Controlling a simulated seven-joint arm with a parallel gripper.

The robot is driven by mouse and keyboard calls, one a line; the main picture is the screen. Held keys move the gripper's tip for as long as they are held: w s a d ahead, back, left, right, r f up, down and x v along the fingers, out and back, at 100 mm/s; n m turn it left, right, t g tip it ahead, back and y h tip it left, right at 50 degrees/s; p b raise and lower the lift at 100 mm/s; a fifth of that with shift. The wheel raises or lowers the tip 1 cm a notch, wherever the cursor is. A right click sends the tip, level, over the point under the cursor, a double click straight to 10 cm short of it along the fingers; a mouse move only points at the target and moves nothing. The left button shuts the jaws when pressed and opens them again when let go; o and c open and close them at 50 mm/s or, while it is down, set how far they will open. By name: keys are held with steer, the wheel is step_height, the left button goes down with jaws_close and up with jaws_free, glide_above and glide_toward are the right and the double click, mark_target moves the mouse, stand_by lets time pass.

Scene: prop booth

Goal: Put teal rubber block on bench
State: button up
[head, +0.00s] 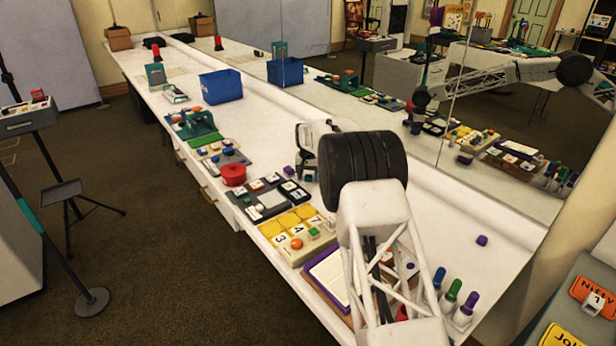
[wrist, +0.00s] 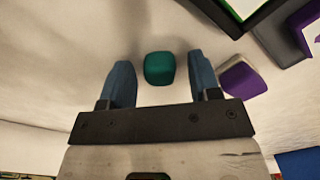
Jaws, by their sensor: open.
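The teal rubber block (wrist: 159,68) shows in the wrist view as a small rounded block against a pale surface. It lies between the tips of my gripper (wrist: 160,82), whose two blue-grey fingers stand apart on either side of it. Gaps show between the block and both fingers, and I cannot tell the height difference.
A purple and white block (wrist: 243,78) lies close to the right finger. Dark-framed items fill the wrist view's upper right. In the head view, number and button panels (head: 297,236) line the front edge, a blue bin (head: 221,86) stands farther back, and capped bottles (head: 452,297) stand at right.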

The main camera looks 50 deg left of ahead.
mark_target(308, 176)
step_height(308, 176, up, 12)
stand_by(0.6)
stand_by(0.6)
stand_by(0.4)
